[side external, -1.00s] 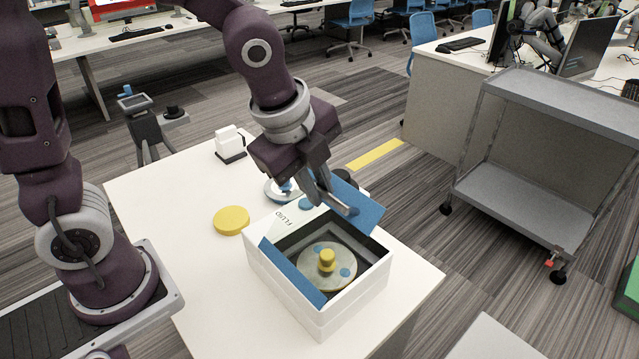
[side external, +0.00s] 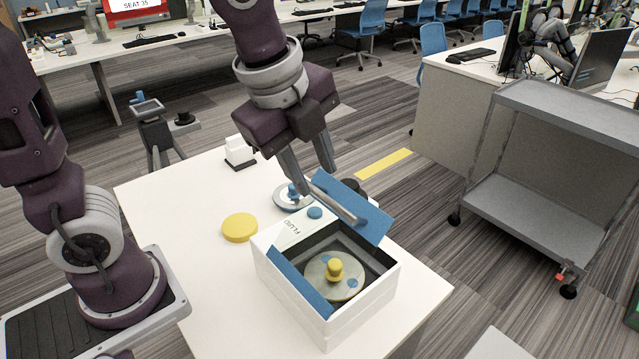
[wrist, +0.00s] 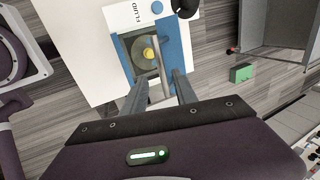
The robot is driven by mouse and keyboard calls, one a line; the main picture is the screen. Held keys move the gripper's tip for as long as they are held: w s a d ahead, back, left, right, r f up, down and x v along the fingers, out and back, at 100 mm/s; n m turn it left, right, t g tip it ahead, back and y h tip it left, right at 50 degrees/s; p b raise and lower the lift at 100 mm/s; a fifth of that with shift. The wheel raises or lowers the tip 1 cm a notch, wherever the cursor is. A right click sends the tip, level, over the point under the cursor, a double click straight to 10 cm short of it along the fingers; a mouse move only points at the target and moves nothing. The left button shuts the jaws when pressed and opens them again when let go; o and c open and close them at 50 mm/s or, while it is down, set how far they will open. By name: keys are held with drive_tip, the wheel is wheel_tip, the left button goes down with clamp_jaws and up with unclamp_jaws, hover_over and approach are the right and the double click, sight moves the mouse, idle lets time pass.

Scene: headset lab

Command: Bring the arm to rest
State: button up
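My gripper (side external: 312,182) is empty, its two fingers spread apart and pointing down. It is above the back of a white box marked FLUID (side external: 325,325). In the wrist view the open fingers (wrist: 158,82) reach toward the same box. A raised blue flap (side external: 370,220) stands tilted at the box's right side, with a grey bar (side external: 340,206) along it just below the fingers. I cannot tell whether a finger touches it. Inside the open box lies a round grey disc (side external: 318,287) with a yellow knob (side external: 334,269). Another blue flap (side external: 300,282) is at the left side.
On the white table (side external: 200,290) are a yellow disc (side external: 240,228), a white round piece with a blue knob (side external: 293,194), a small white block (side external: 238,150) and a dark round object (side external: 352,187). A grey cart (side external: 545,170) stands to the right. The table's left part is clear.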

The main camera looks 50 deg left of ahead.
drive_tip(key=shift+s+r, duration=0.1)
